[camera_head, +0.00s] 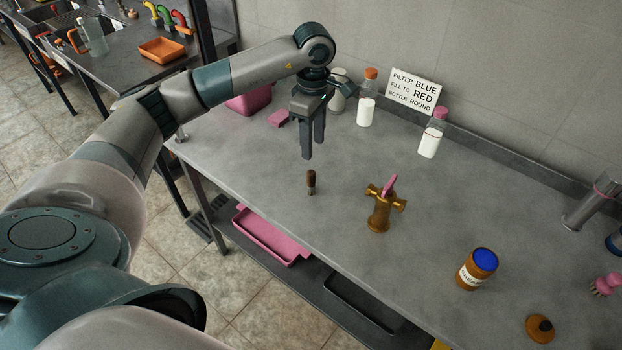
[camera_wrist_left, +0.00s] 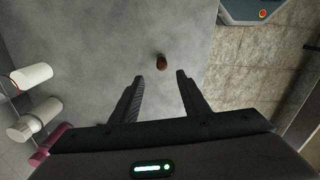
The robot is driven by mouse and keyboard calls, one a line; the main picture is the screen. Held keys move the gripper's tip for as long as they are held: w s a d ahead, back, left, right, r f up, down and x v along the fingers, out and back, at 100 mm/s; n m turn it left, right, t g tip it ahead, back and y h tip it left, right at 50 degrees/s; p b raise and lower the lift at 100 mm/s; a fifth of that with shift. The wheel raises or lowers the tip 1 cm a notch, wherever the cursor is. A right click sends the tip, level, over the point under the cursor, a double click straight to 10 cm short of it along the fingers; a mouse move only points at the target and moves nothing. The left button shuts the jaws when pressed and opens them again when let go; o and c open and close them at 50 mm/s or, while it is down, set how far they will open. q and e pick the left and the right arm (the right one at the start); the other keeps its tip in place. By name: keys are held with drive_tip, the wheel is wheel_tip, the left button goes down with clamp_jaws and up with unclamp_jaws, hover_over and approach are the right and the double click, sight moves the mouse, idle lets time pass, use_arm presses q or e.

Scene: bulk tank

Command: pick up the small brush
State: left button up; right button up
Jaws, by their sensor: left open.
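A small brown, dark-topped object, which looks like the small brush (camera_head: 311,183), stands upright on the grey table (camera_head: 240,165). It also shows in the left wrist view (camera_wrist_left: 162,62), small and seen from above, just ahead of the space between the fingertips. My left gripper (camera_head: 313,148) is open, pointing down above the table, behind the brush in the head view. Its two fingers (camera_wrist_left: 158,78) are apart with nothing between them. My right gripper is not in view.
A brass fitting (camera_head: 379,212) with a pink piece stands right of the brush. White bottles (camera_head: 365,110) and a sign (camera_head: 412,90) stand at the back. A blue-topped jar (camera_head: 478,269), a brown lid (camera_head: 540,328) and a pink bristled brush (camera_head: 606,285) are at right.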

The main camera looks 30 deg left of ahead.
use_arm(q)
drive_tip(key=p, duration=0.2)
hover_over(311, 172)
drive_tip(key=f, duration=0.5)
drive_tip(key=shift+w+d+f, duration=0.15)
drive_tip(key=shift+w+f, duration=0.1)
drive_tip(key=shift+f, duration=0.65)
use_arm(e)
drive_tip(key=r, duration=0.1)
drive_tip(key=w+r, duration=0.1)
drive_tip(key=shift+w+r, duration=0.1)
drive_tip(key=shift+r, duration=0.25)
use_arm(q)
drive_tip(key=shift+s+f+p, duration=0.15)
drive_tip(key=shift+f+p, duration=0.4)
drive_tip(key=shift+p, duration=0.2)
wheel_tip(311, 172, down, 3)
drive_tip(key=shift+s+r+p, duration=0.1)
drive_tip(key=shift+p, duration=0.75)
drive_tip(key=shift+a+f, duration=0.2)
drive_tip(key=shift+f, duration=0.45)
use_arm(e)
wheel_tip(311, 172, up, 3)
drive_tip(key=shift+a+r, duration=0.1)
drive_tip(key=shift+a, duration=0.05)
